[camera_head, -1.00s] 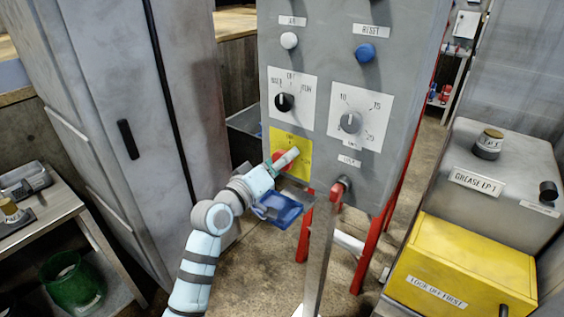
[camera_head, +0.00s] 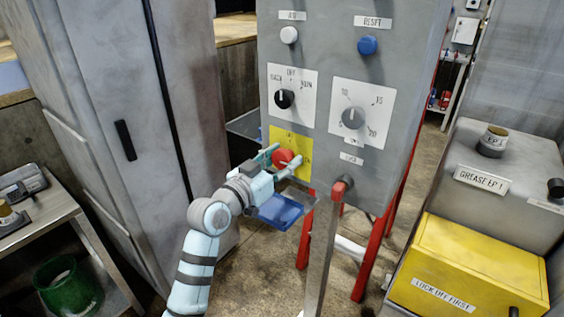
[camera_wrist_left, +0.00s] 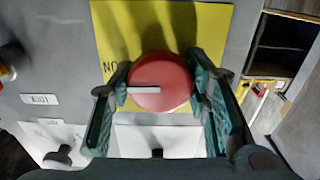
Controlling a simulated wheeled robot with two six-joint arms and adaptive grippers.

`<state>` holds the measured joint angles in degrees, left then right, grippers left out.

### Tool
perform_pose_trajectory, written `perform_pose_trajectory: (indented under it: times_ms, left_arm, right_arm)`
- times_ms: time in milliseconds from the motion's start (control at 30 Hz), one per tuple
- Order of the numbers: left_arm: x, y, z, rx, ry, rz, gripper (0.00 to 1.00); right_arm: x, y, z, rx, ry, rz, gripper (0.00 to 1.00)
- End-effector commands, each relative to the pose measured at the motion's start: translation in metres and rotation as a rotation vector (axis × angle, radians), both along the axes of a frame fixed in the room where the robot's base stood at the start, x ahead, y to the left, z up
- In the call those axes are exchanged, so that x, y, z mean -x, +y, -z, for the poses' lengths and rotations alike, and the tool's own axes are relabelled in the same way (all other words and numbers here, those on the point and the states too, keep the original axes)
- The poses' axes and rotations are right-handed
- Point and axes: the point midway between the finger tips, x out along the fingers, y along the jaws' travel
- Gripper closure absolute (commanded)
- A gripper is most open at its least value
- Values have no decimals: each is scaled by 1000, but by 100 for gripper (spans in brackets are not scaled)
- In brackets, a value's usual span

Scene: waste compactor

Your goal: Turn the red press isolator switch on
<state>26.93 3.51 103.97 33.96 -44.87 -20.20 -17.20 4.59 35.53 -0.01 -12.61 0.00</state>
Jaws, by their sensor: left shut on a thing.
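The red press isolator switch (camera_head: 283,156) is a round knob on a yellow plate (camera_head: 304,146), low on the grey control panel's front. My left gripper (camera_head: 281,160) has one finger on each side of the knob and is shut on it. In the left wrist view the red knob (camera_wrist_left: 160,82) sits between the green fingers (camera_wrist_left: 164,90). Its white pointer line lies about level and reaches toward its left edge, near upside-down "ON" lettering on the yellow plate (camera_wrist_left: 215,25). The right gripper is not in view.
Above the switch are a black selector (camera_head: 285,98), a grey dial (camera_head: 353,117), a white button (camera_head: 289,35) and a blue button (camera_head: 367,45). A blue tray (camera_head: 277,211) lies below my gripper.

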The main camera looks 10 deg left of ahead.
Motion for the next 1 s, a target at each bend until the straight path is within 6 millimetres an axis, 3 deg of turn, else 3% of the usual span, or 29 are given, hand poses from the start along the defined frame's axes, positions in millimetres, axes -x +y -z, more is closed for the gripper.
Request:
perform_pose_trajectory:
  times_ms: [600,633,733,1000]
  left_arm:
    - [0,0,2,-48,-14,0,85]
    - [0,0,2,-48,-14,0,55]
    - [0,0,2,-47,-14,0,39]
    - [0,0,1,-45,-16,1,36]
  right_arm:
    - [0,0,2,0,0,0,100]
    - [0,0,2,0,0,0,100]
    - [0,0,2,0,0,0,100]
    - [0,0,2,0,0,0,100]
